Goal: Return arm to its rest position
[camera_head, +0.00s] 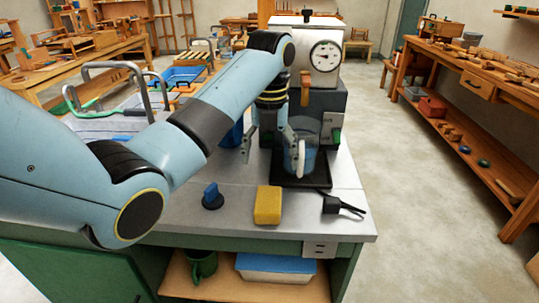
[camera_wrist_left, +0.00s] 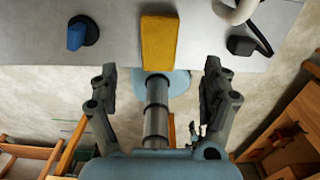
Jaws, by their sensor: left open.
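My left arm comes in from the left, and its gripper (camera_head: 271,148) hangs fingers down over the bench in front of the machine. The gripper is open, with nothing between its fingers, which also show spread in the left wrist view (camera_wrist_left: 159,82). A clear bluish jug (camera_head: 309,160) with a pale handle stands on the black tray (camera_head: 310,180), just right of the gripper; one finger overlaps it in the picture, and I cannot tell whether they touch. My right gripper is not in view.
A machine (camera_head: 313,60) with a round gauge stands behind the jug. A yellow sponge (camera_head: 268,206), a blue-topped black piece (camera_head: 212,196) and a black corded object (camera_head: 338,205) lie near the bench's front edge. A sink with metal rails (camera_head: 112,68) is left. Open floor (camera_head: 420,200) is right.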

